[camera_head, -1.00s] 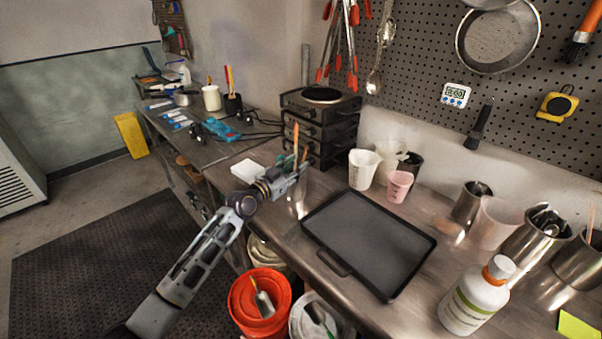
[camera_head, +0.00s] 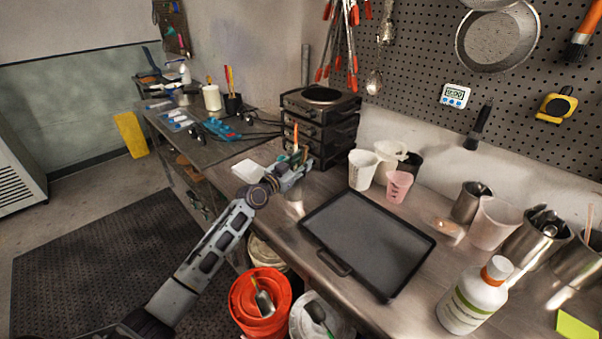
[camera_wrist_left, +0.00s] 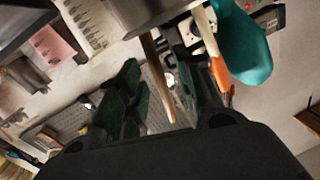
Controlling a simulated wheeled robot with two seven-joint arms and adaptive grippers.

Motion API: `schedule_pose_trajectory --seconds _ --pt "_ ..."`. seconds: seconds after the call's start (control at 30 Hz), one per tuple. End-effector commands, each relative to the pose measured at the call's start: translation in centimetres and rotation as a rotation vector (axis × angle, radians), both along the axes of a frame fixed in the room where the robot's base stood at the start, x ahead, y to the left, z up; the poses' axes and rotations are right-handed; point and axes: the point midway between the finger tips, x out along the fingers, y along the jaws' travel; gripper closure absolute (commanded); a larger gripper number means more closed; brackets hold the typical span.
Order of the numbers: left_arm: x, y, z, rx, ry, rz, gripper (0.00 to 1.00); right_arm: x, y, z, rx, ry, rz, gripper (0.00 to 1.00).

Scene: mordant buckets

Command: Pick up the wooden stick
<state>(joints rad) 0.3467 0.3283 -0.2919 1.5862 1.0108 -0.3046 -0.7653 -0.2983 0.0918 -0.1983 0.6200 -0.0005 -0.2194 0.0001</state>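The wooden stick (camera_wrist_left: 158,78) stands in a metal cup (camera_wrist_left: 150,12) with other tools, seen upside down in the left wrist view. In the head view the cup (camera_head: 295,207) is on the bench, mostly hidden by my left gripper (camera_head: 297,166), with stick-like tops showing above it. In the left wrist view the left gripper (camera_wrist_left: 162,95) is open, with dark green fingers either side of the stick. I cannot tell whether either finger touches it. My right gripper is not in view.
An orange-and-white handle (camera_wrist_left: 208,35) and a teal tool (camera_wrist_left: 245,48) are close to the stick. Black drawers (camera_head: 330,130) stand behind my left gripper. A dark tray (camera_head: 375,240) lies to its right. An orange bucket (camera_head: 243,315) is below the bench edge.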

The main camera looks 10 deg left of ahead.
Motion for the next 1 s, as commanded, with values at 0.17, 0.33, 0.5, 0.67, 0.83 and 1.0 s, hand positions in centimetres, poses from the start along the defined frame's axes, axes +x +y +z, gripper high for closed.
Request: schedule_pose_trajectory --seconds 0.17,0.33,0.5,0.67,0.83,1.0 --pt "0.8 -0.4 0.0 -0.001 0.0 0.0 0.65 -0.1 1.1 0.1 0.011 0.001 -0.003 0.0" --pt "0.9 -0.4 0.0 0.0 0.001 0.0 0.65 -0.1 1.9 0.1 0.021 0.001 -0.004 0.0" --pt "0.9 -0.4 0.0 0.0 0.001 0.0 0.65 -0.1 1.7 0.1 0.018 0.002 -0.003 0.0" --pt "0.9 -0.4 0.0 0.0 0.001 0.0 0.65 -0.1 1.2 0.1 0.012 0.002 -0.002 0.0" --pt "0.9 -0.4 0.0 0.0 0.001 0.0 0.86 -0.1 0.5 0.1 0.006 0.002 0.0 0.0" --pt "0.9 -0.4 0.0 0.0 0.001 0.0 1.0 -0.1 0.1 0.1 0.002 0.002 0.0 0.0"
